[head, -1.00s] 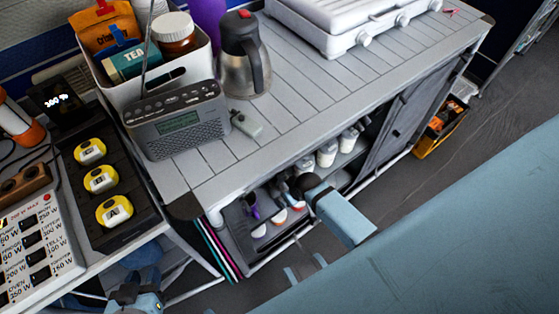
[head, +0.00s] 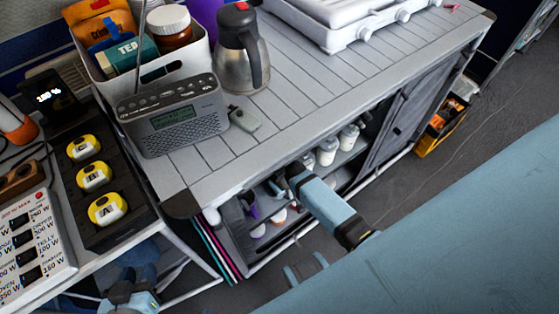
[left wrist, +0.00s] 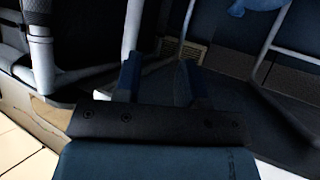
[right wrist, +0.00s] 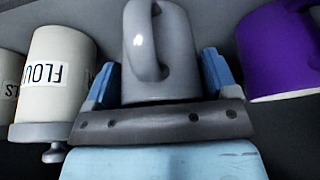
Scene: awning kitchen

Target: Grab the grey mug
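The grey mug (right wrist: 150,50) shows in the right wrist view with its handle facing the camera. It stands between the two blue fingers of my right gripper (right wrist: 162,78), which are spread on either side of it; I see no clear grip. In the head view my right gripper (head: 277,187) reaches into the lower cabinet shelf, and I cannot make out the grey mug there. My left gripper (head: 130,284) is low at the bottom left, by the side table's frame. Its fingers are apart and empty in the left wrist view (left wrist: 160,82).
A purple mug (right wrist: 280,55) is close on the right and a flour canister (right wrist: 57,75) on the left of the grey mug. The cabinet countertop (head: 300,100) overhangs the shelf. A radio (head: 172,118) and kettle (head: 240,55) stand on top.

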